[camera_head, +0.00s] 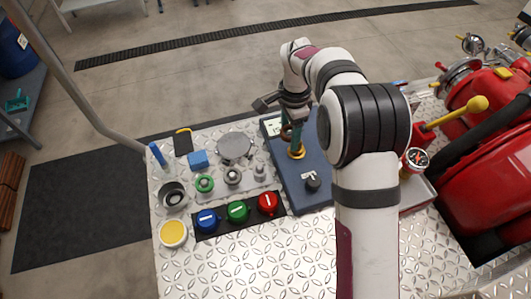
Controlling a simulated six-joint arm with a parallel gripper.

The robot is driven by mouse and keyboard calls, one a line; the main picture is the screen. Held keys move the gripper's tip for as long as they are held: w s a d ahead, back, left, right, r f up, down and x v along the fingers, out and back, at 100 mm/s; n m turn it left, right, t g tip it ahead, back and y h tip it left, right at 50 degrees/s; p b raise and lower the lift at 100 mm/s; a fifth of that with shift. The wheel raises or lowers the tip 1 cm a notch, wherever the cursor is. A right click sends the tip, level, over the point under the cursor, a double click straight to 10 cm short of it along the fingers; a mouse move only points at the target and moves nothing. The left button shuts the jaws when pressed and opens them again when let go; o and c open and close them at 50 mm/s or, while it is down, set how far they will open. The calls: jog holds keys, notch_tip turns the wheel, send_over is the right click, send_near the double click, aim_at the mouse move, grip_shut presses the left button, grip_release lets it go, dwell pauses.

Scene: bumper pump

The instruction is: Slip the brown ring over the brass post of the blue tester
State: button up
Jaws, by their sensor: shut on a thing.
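The blue tester (292,188) lies flat on the metal tread-plate top, right of the loose parts. Its brass post (296,152) stands on it, with a round brass foot; the upper part is hidden by my gripper. Only a small part of the ring shows between the fingers. I cannot tell whether the ring is above the post's tip or around it.
A black knob (312,184) sits on the tester's near part. Red pump machinery (490,120) stands at right.

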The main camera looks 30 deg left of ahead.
jog(key=shift+w+d+r+m, duration=0.15)
jog(key=shift+w+d+r, duration=0.15)
jog(key=shift+w+d, duration=0.25)
jog(key=shift+w+d+r+m, duration=0.15)
jog(key=shift+w+d+r, duration=0.1)
jog(key=shift+w+d, duration=0.2)
jog(key=shift+f, duration=1.8)
jog(key=shift+f, duration=0.1)
jog(key=shift+w+f, duration=0.1)
jog(key=shift+f, duration=0.25)
jog(key=shift+f, duration=0.8)
jog(key=shift+f, duration=0.2)
jog(key=shift+f, duration=0.4)
jog(key=shift+o, duration=0.2)
jog(key=shift+f, duration=0.3)
